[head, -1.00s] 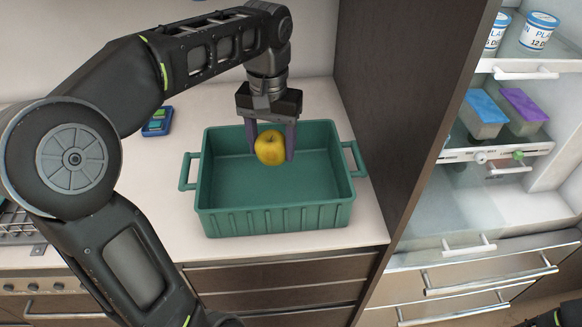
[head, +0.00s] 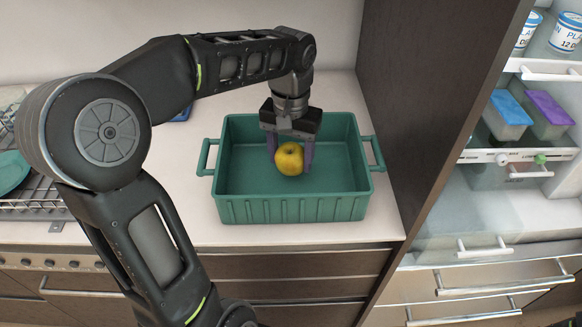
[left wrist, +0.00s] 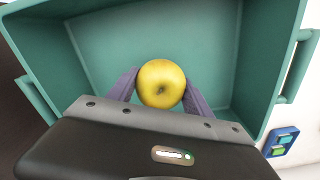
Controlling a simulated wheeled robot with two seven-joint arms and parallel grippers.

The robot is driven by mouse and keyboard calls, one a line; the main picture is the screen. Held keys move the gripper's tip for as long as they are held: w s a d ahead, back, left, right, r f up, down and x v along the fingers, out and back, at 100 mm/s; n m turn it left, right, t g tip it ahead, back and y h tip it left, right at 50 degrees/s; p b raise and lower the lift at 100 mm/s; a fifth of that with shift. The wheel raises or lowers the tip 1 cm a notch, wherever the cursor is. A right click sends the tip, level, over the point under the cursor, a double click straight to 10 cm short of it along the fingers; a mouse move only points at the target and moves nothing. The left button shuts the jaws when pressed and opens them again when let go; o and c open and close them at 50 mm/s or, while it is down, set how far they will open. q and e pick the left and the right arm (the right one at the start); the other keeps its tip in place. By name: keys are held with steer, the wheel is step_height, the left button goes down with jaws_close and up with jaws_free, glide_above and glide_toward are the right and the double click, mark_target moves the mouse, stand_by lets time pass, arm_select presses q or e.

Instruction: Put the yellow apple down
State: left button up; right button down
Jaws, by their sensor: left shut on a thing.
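The yellow apple (head: 289,158) is between the fingers of my left gripper (head: 290,156), which is shut on it. The gripper points down into the green bin (head: 290,208), which stands on the counter. In the left wrist view the apple (left wrist: 161,83) sits between the two purple-grey fingers, with the floor and walls of the bin (left wrist: 205,35) around it. I cannot tell whether the apple touches the bin floor. No other thing shows in the bin. My right gripper is not in view.
A dark tall panel (head: 430,100) stands right of the bin. Beyond it is an open fridge with tubs (head: 508,112) and cans (head: 565,33). A wire dish rack (head: 40,195) is at the left. A small blue item (left wrist: 282,141) lies beside the bin.

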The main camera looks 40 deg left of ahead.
mark_target(291, 169)
arm_select(q)
steer(key=shift+f, duration=1.9)
steer(key=shift+f, duration=0.2)
steer(key=o, duration=1.5)
steer(key=shift+r, duration=0.15)
